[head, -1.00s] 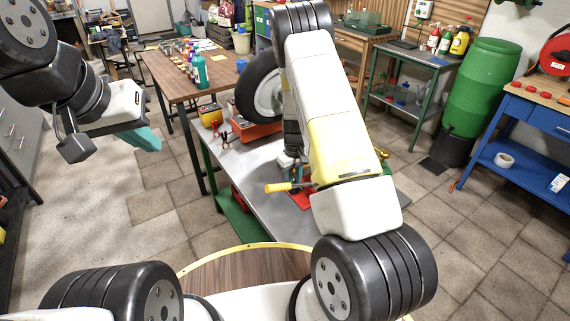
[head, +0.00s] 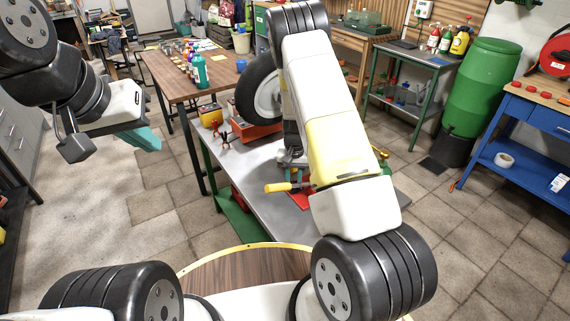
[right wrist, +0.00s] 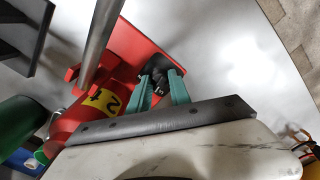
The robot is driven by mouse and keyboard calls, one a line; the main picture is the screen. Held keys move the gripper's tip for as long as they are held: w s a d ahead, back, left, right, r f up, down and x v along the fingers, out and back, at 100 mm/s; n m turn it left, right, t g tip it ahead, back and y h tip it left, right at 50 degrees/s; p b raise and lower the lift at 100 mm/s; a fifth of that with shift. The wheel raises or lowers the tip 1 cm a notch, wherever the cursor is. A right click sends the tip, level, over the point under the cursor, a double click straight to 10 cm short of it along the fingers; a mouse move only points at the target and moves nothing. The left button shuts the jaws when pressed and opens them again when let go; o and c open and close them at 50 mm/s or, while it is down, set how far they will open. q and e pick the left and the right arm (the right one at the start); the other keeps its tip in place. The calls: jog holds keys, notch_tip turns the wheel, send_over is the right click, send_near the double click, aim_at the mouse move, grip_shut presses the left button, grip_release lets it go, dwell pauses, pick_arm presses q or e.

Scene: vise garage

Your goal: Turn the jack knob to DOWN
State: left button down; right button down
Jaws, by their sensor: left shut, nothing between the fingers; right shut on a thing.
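The red jack (right wrist: 122,62) carries a yellow label and lies below my right gripper (right wrist: 162,92) in the right wrist view. The teal fingers of that gripper are shut on the small black jack knob (right wrist: 156,68). The knob's mark or pointer direction cannot be read. In the head view a bit of the red jack (head: 301,199) shows on the metal bench, mostly hidden by my right arm. My left gripper (head: 145,139) is shut and empty, held up at the left, well away from the jack.
The metal-topped bench (head: 245,160) bears the jack, a wheel (head: 262,88) and a yellow-handled thing (head: 280,187) beside my right arm. A wooden table (head: 165,72) with bottles stands behind. Tiled floor is open at the left and right.

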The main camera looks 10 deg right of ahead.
aim_at(293, 181)
jog(key=m, duration=0.5)
jog(key=shift+m, duration=0.4)
jog(key=m, duration=0.4)
jog(key=shift+m, duration=0.3)
jog(key=c, duration=1.2)
grip_release()
jog(key=shift+r, duration=3.95)
jog(key=shift+r, duration=0.1)
